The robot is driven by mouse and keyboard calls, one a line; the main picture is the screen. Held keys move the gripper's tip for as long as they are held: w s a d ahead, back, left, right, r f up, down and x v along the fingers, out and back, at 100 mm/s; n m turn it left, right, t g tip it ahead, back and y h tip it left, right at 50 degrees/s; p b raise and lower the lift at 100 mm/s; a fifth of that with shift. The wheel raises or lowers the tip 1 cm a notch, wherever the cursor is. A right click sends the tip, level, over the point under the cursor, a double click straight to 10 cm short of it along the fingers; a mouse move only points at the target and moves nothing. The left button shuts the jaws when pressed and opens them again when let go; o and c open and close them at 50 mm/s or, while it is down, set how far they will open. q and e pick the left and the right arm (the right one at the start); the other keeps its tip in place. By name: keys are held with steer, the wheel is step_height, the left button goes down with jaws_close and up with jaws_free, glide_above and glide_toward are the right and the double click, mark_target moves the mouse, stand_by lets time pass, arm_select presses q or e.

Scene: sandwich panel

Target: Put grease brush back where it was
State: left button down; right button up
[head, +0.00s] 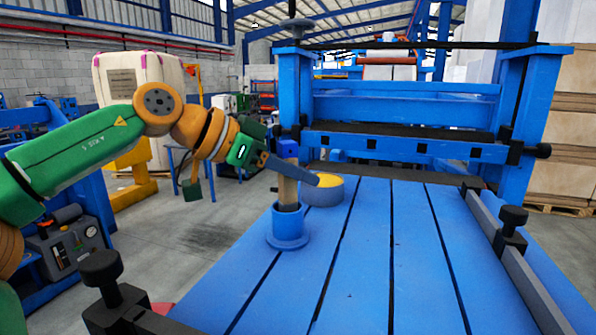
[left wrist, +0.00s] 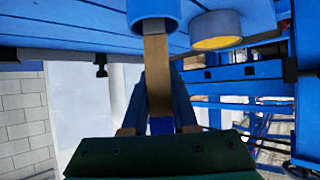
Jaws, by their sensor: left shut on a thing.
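The grease brush (head: 287,191) has a flat tan body with a blue end. It stands upright, its lower end inside the blue cup-like holder (head: 287,232) on the blue table. My left gripper (head: 291,169) is shut on the brush just above the holder. In the left wrist view, which is turned upside down, the brush (left wrist: 157,72) runs between my left fingers (left wrist: 159,95) into the holder (left wrist: 153,14). The part inside the holder is hidden, so I cannot tell how deep it sits. My right gripper is not in view.
A round blue pot (head: 323,191) with a yellow top stands right behind the holder. The blue press frame (head: 400,100) rises at the back. A grey rail (head: 520,270) with black clamps runs along the table's right side. The slotted table middle (head: 390,260) is clear.

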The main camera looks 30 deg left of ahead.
arm_select(q)
steer(key=shift+s+f, duration=0.1)
steer(key=shift+f, duration=0.1)
steer(key=c, duration=0.6)
jaws_free()
steer(key=shift+a, duration=0.1)
